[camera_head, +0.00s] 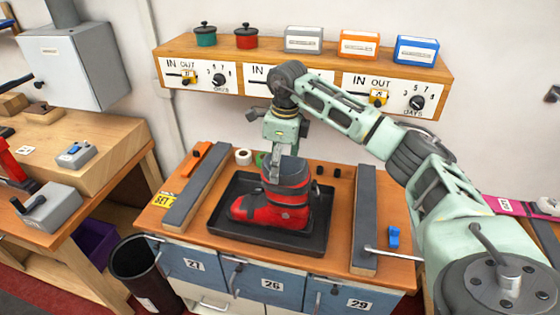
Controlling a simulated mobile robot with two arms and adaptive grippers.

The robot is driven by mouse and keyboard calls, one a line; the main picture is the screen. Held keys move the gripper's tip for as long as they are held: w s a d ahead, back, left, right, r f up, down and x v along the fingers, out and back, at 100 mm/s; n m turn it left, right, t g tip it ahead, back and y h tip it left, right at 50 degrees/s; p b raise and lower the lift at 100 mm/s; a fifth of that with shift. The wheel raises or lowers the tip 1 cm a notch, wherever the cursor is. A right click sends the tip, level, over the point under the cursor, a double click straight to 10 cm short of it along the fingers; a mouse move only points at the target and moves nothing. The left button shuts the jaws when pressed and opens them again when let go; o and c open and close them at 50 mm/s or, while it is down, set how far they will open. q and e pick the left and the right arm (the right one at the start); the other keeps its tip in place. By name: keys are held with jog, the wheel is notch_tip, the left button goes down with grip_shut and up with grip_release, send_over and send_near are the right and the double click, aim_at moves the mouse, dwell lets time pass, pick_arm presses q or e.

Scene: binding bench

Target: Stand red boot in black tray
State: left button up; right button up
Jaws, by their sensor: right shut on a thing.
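The red boot (268,210), red with dark grey bands, is upright with its toe pointing left. It is over the floor of the black tray (236,183), inside its rim as seen from here. I cannot tell whether its sole touches the tray floor. My right gripper (275,170) reaches down from above and is shut on the red boot at its top. The fingertips are partly hidden by the boot's shaft. My left gripper is not in view.
Long grey bars (196,186) and (364,220) flank the tray on the bench. A tape roll (243,156), a blue clip (393,237) and an orange tool (197,157) lie nearby. A shelf (285,49) with pots and boxes hangs behind. A black bin (143,270) stands front left.

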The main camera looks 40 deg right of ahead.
jog(key=shift+a, duration=0.1)
jog(key=o, duration=2.1)
jog(key=shift+s, duration=0.1)
jog(key=shift+s+d+r+b, duration=0.1)
jog(key=shift+r+b, duration=0.45)
jog(key=shift+r, duration=1.5)
jog(key=shift+s+d+r+b, duration=0.1)
jog(key=shift+r+b, duration=0.5)
jog(key=shift+r, duration=1.4)
jog(key=shift+s+d+r+b, duration=0.1)
jog(key=shift+r+b, duration=0.45)
jog(key=shift+r, duration=1.5)
